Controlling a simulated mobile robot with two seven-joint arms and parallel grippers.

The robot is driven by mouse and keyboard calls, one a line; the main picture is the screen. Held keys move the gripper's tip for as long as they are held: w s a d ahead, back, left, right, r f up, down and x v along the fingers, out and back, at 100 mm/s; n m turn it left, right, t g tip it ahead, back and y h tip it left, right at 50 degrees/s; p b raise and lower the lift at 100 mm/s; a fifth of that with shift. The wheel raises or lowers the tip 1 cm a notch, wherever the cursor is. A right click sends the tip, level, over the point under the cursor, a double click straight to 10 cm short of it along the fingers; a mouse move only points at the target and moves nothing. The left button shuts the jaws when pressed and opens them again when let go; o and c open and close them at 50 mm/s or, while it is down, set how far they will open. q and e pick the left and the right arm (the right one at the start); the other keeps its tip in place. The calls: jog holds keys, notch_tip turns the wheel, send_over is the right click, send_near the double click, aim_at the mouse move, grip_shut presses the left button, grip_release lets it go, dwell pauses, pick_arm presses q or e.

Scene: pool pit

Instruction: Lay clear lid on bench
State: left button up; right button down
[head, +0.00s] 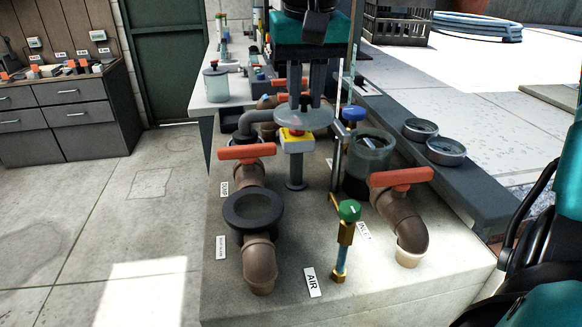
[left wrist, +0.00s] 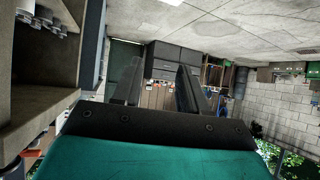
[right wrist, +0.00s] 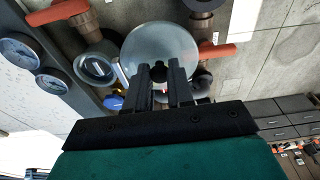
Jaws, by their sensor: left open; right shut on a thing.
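The clear lid (head: 318,119) is a round, see-through disc held roughly level above the concrete block, over a grey post with a red button (head: 297,134). My right gripper (head: 303,104) is shut on it from above. In the right wrist view the lid (right wrist: 160,42) spreads beyond the fingertips of my right gripper (right wrist: 158,72). An open-topped clear pot (head: 372,150) stands right of the lid. A pale bench top (head: 212,92) is at the back left. My left gripper (left wrist: 160,82) is open and empty in the left wrist view, pointing toward distant drawers.
Brown pipes with orange handles (head: 247,152) (head: 403,177) and a green-knobbed valve (head: 349,210) rise from the block. Two round gauges (head: 420,129) (head: 446,150) lie on the dark ledge (head: 475,185). A lidded jar (head: 216,84) stands on the pale bench top.

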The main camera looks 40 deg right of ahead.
jog(key=shift+f, duration=0.3)
notch_tip(320, 180, down, 16)
jog(key=b, duration=0.4)
jog(key=shift+r, duration=0.15)
notch_tip(320, 180, down, 4)
jog(key=shift+r+b, duration=0.2)
jog(key=shift+b, duration=0.35)
jog(key=shift+f, duration=0.2)
jog(key=shift+r, duration=0.1)
jog(key=shift+f, duration=0.2)
pick_arm(q)
jog(key=shift+w+d+f+h, duration=0.15)
jog(key=shift+w+d+f, duration=0.2)
jog(key=shift+d+f, duration=0.2)
jog(key=shift+w+d+f+h, duration=0.15)
jog(key=shift+w+d+f, duration=0.15)
jog(key=shift+d+f, duration=0.2)
pick_arm(e)
jog(key=c, duration=1)
grip_release()
